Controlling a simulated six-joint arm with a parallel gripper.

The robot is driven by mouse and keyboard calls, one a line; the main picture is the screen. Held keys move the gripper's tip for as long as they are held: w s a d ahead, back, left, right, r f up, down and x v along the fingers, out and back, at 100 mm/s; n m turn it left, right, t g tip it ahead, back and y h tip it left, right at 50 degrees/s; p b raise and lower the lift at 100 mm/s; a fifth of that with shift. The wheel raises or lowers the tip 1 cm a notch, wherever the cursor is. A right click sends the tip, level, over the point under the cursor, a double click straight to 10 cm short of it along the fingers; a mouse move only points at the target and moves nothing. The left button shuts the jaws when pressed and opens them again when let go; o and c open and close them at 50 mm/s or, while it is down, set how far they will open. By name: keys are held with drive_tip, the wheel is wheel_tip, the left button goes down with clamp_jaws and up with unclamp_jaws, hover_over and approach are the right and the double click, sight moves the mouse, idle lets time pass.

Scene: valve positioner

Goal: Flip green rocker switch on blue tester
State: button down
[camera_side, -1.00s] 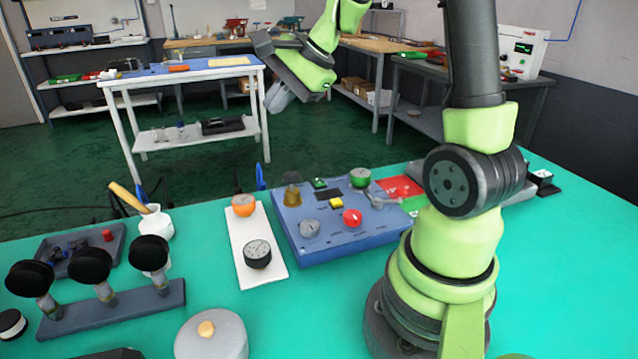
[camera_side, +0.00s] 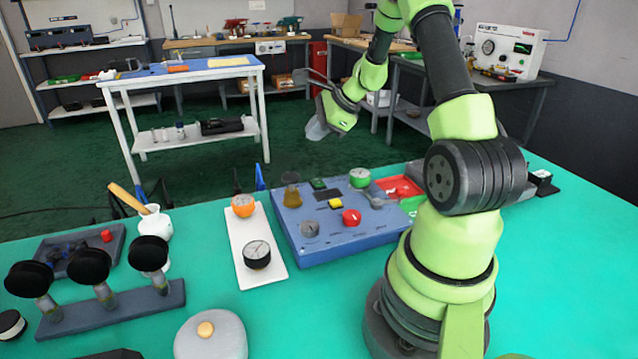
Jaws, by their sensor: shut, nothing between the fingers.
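The blue tester (camera_side: 365,242) lies flat on the teal table, left of my arm's base. A small green rocker switch (camera_side: 319,183) sits near its back edge, left of a round green knob (camera_side: 360,177). The switch is too small to tell which way it is tipped. The panel also bears a yellow button (camera_side: 335,203), a red knob (camera_side: 352,217), a grey dial (camera_side: 310,229) and an amber cylinder (camera_side: 291,192). My gripper (camera_side: 316,130) is shut and empty, in the air above the tester's back side and clear of it.
A white board (camera_side: 262,277) with an orange-topped gauge (camera_side: 243,205) and a black gauge (camera_side: 257,254) lies left of the tester. A red tray (camera_side: 398,187) is at its right. A rack of black knobs (camera_side: 110,310) stands front left. The table before the tester is clear.

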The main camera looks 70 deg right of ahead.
sight(318, 183)
drive_tip(key=shift+s+a+f, duration=0.15)
drive_tip(key=shift+f, duration=1.25)
drive_tip(key=shift+s+a+f, duration=0.15)
drive_tip(key=shift+f, duration=1.3)
drive_tip(key=shift+s+a+f, duration=0.15)
drive_tip(key=shift+f, duration=1.25)
drive_tip(key=shift+f, duration=0.1)
drive_tip(key=shift+f, duration=0.3)
drive_tip(key=shift+a+f, duration=0.1)
drive_tip(key=shift+f, duration=0.2)
drive_tip(key=shift+r, duration=0.1)
drive_tip(key=shift+r, duration=0.6)
drive_tip(key=shift+w+d+r, duration=0.15)
drive_tip(key=shift+d+r, duration=0.05)
drive_tip(key=shift+r, duration=1.05)
drive_tip(key=shift+w+d+r, duration=0.1)
drive_tip(key=shift+d+r, duration=0.05)
drive_tip(key=shift+r, duration=1.1)
